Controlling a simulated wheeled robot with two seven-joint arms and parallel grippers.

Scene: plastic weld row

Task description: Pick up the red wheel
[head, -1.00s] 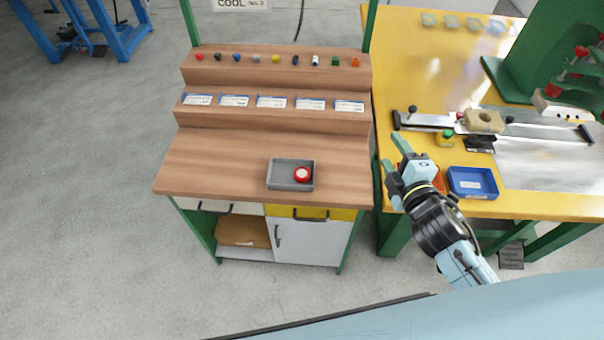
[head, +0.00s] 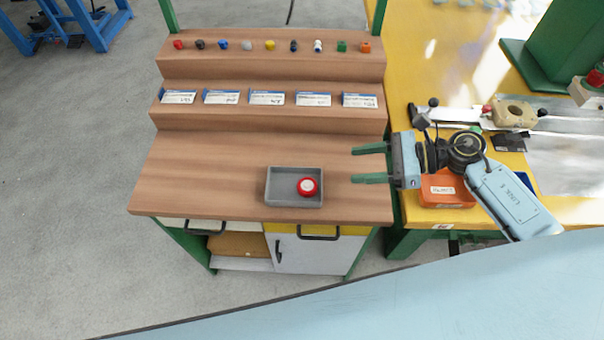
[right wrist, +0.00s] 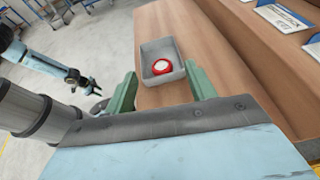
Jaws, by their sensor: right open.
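The red wheel (head: 308,187), with a pale centre, lies in the right part of a small grey tray (head: 273,199) on the wooden bench. My right gripper (head: 353,164) is open and empty, its two green fingers pointing left over the bench's right side, to the right of the tray and apart from it. In the right wrist view, the wheel (right wrist: 161,67) and the tray (right wrist: 148,47) show ahead between the two fingers. My left gripper (right wrist: 95,90) shows small at the left of the right wrist view, too small to tell its jaws; it is outside the head view.
Several small coloured parts stand on the bench's upper step (head: 271,59), with label cards (head: 266,98) on the step below. To the right, a yellow table (head: 455,60) holds an orange bin (head: 440,190) and a fixture. The bench top left of the tray is clear.

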